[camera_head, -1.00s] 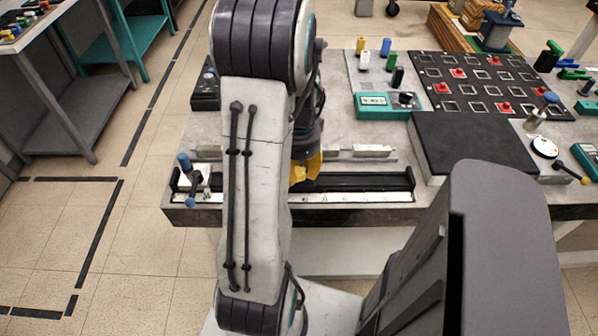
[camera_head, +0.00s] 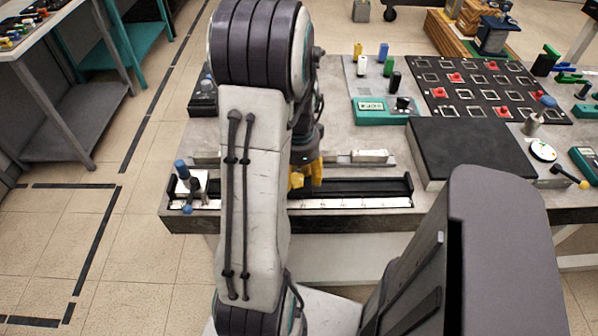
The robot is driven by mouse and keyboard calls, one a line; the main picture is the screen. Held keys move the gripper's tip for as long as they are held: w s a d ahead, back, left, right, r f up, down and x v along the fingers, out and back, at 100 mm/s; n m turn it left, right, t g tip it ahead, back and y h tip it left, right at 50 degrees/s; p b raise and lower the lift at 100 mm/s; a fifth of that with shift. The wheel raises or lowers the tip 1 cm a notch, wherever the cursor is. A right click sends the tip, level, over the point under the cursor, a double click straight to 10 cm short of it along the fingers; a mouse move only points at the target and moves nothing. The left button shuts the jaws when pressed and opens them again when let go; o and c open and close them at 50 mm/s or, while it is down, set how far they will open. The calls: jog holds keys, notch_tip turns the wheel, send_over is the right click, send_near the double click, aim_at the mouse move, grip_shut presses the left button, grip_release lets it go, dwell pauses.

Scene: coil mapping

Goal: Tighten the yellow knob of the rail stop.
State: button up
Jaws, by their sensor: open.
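My gripper (camera_head: 306,182), with yellow fingers, points down over the rail (camera_head: 350,187) at the table's front edge. It is open, and its two fingers show apart. My arm covers part of the gripper and the middle-left of the rail. I cannot make out the rail stop or its yellow knob apart from the yellow fingers; they may be hidden behind my arm or gripper. Whether the fingers touch anything cannot be told.
A white block with blue knobs (camera_head: 189,184) sits at the rail's left end. A pale metal bar (camera_head: 370,156) lies behind the rail. A black plate (camera_head: 470,150), a teal meter (camera_head: 378,110) and a socket panel (camera_head: 485,85) stand to the right. The rail's right part looks clear.

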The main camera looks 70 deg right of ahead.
aim_at(299, 176)
notch_tip(299, 176, up, 12)
dwell(0.6)
dwell(0.8)
jog(key=w+a+f+n, duration=0.1)
jog(key=a+f+n, duration=0.2)
jog(key=a+n, duration=0.7)
jog(key=w+a+r+n+t, duration=0.1)
jog(key=w+a+r+n, duration=0.1)
jog(key=w+a+n, duration=0.2)
jog(key=w+a+r+n+t+p, duration=0.1)
jog(key=w+a+n, duration=0.3)
jog(key=a+n, duration=0.5)
jog(key=w+a+r+n+t, duration=0.1)
jog(key=w+a+r+n, duration=0.2)
jog(key=a+n, duration=0.3)
jog(key=w+a, duration=0.1)
jog(key=a, duration=0.3)
jog(key=shift+w, duration=0.2)
